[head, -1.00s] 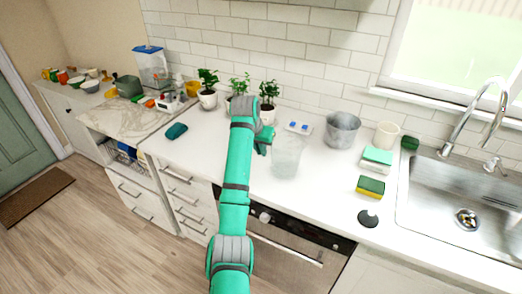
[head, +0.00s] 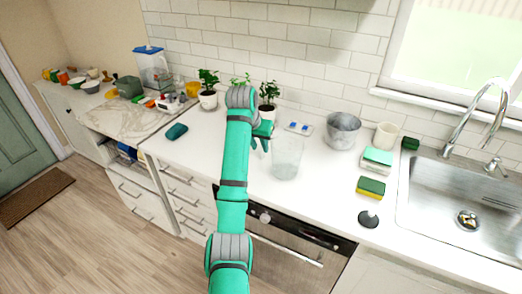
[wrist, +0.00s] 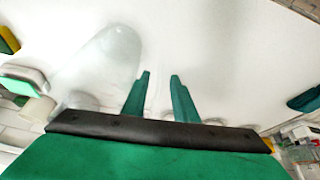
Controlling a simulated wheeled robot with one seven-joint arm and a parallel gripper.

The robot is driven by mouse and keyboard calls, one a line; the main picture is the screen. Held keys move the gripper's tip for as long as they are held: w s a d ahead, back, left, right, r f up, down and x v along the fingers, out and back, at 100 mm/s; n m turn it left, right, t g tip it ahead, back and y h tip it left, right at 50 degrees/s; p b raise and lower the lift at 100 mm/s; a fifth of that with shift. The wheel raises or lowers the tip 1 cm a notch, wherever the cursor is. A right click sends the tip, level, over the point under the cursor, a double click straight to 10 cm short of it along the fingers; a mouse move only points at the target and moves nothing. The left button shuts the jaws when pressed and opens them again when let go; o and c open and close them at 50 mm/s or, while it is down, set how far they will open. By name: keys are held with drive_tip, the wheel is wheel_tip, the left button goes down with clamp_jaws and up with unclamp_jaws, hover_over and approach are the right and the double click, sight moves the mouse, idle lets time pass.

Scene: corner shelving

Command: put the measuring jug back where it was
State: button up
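The measuring jug (head: 286,160) is a clear, frosted-looking vessel standing upright on the white counter. It also shows in the wrist view as a pale, see-through shape (wrist: 108,62) left of the fingers. My gripper (head: 260,145) is just left of the jug in the head view, low over the counter. In the wrist view its two green fingers (wrist: 159,92) are apart, with only bare white counter between them. The fingers do not hold the jug.
Potted plants (head: 208,90) stand along the wall behind my arm. A metal pot (head: 342,131), a cream cup (head: 386,135), sponges (head: 371,187) and a dark round object (head: 368,219) lie to the right, before the sink (head: 470,190). The counter left of my gripper is mostly clear.

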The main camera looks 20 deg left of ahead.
drive_tip(key=v, duration=0.8)
drive_tip(key=shift+f, duration=0.1)
idle(0.4)
